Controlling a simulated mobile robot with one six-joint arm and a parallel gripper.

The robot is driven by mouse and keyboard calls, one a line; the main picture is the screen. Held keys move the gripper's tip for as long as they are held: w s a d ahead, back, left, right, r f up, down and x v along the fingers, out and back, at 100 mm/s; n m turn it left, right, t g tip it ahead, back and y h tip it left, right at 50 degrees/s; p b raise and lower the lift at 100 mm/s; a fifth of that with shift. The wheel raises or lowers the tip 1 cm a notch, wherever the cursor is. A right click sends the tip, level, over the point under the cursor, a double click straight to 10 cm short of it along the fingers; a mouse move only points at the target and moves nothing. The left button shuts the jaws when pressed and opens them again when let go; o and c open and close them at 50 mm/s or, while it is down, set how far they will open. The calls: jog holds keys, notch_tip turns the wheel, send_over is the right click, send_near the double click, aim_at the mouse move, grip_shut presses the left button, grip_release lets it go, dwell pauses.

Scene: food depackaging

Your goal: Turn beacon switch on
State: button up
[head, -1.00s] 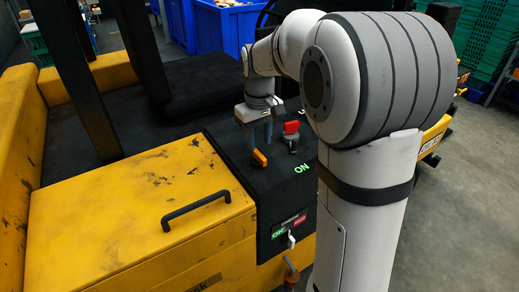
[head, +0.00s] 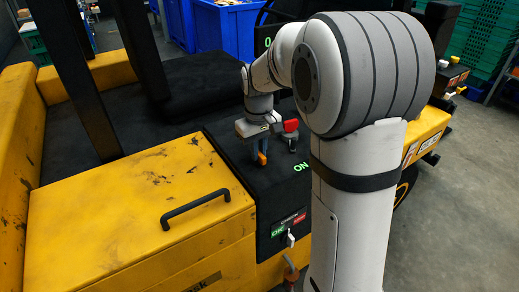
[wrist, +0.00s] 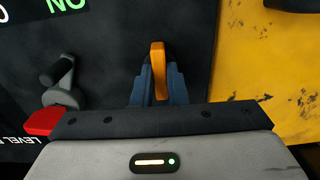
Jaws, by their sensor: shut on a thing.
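The beacon switch seems to be the orange handle (head: 262,158) on the black panel (head: 262,190) of the yellow vehicle. My gripper (head: 261,153) points down at the panel and is shut on this handle. In the wrist view the orange handle (wrist: 158,68) stands between the blue fingers (wrist: 158,88), and its end sticks out past them. The fingers hide its base. A green "ON" marking (head: 300,166) is on the panel's right edge.
A red-topped lever (head: 290,126) stands close to the right of my gripper. A white key switch (head: 290,239) with a green and red label is on the panel's front. A black grab handle (head: 197,207) is on the yellow cover (head: 120,215).

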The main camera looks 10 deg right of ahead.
grip_shut()
jog(key=shift+m, duration=0.4)
jog(key=m, duration=0.4)
jog(key=shift+m+p, duration=0.3)
jog(key=shift+m, duration=0.1)
jog(key=m, duration=0.6)
jog(key=shift+r+m, duration=0.1)
jog(key=shift+m, duration=0.2)
jog(key=o, duration=0.6)
grip_release()
jog(key=shift+o, duration=0.2)
notch_tip(320, 180, up, 8)
jog(key=shift+f, duration=0.15)
